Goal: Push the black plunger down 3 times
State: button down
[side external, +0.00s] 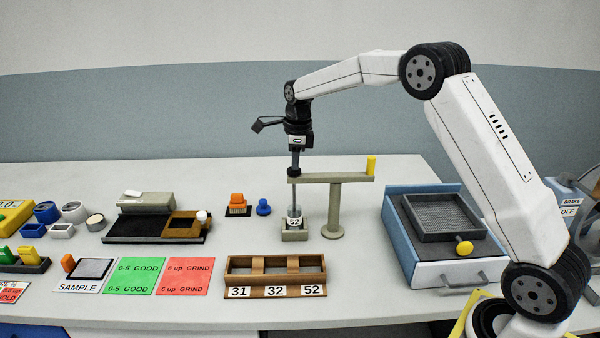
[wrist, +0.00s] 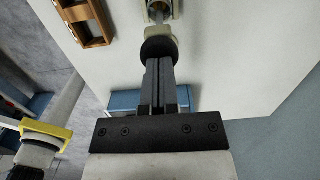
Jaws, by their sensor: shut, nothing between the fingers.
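The black plunger (side external: 294,172) is a dark round knob at the left end of a grey beam on a stand (side external: 334,200). A clear tube labelled 52 (side external: 294,222) stands upright below it in a small grey block. My gripper (side external: 295,164) points straight down above the plunger, fingers shut and empty. Its tips are at the knob's top, touching or nearly so; I cannot tell which. In the wrist view the shut fingers (wrist: 160,66) end over the black knob (wrist: 158,50), covering part of it.
A yellow knob (side external: 371,165) tops the beam's right end. A brown rack (side external: 243,279) marked 31, 32, 52 lies in front. A blue box with a sieve tray (side external: 400,250) stands right. Orange and blue small items (side external: 264,207) sit left of the stand.

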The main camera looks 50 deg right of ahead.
jog(key=shift+s+f, duration=0.1)
jog(key=shift+f, duration=0.15)
notch_tip(320, 180, up, 14)
jog(key=shift+s+d+r, duration=0.15)
jog(key=shift+d+r, duration=0.1)
jog(key=shift+d, duration=0.05)
jog(key=shift+r, duration=0.1)
dwell(0.9)
notch_tip(320, 180, up, 7)
jog(key=shift+s+a, duration=0.2)
jog(key=shift+a, duration=0.25)
jog(key=shift+f, duration=0.2)
jog(key=f, duration=1.3)
jog(key=shift+w+f, duration=0.3)
jog(key=shift+w, duration=0.1)
